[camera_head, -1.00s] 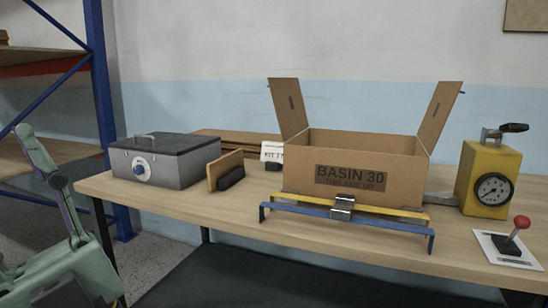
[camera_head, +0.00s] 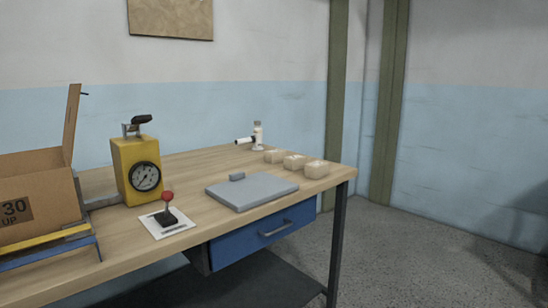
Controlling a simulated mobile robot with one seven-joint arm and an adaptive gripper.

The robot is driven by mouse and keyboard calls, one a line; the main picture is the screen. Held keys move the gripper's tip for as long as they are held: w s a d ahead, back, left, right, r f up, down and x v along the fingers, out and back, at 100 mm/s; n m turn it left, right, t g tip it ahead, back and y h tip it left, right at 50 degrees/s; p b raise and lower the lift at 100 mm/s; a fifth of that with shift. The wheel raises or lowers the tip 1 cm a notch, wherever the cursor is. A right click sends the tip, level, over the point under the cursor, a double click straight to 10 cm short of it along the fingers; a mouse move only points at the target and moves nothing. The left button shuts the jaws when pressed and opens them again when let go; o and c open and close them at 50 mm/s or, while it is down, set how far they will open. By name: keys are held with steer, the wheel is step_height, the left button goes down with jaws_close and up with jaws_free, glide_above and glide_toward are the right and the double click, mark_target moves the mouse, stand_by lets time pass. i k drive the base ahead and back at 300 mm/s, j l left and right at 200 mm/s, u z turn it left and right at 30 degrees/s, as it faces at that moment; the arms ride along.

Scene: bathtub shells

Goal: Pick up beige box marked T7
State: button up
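Three small beige boxes stand in a row near the right end of the wooden workbench. They are the left beige box (camera_head: 274,157), the middle beige box (camera_head: 294,161) and the right beige box (camera_head: 317,169). Any markings on them are too small to read, so I cannot tell which is T7. My gripper is not in view.
The workbench (camera_head: 140,236) also bears a grey flat plate (camera_head: 252,191), a red-knobbed lever (camera_head: 167,212), a yellow gauge unit (camera_head: 127,165), an open cardboard carton (camera_head: 35,180) and a white device (camera_head: 257,137). A blue drawer (camera_head: 262,235) hangs below. Floor right of the bench is clear.

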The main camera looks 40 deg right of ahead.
mark_target(293, 163)
steer(key=i+l, duration=0.1)
steer(key=l, duration=0.3)
steer(key=i+l+z, duration=0.1)
steer(key=l, duration=0.25)
steer(key=i+l, duration=0.1)
steer(key=l, duration=0.3)
steer(key=i+l+z, duration=0.1)
steer(key=l, duration=0.25)
steer(key=i+l+z, duration=0.1)
steer(key=l, duration=0.3)
steer(key=i+l, duration=0.15)
steer(key=l, duration=0.2)
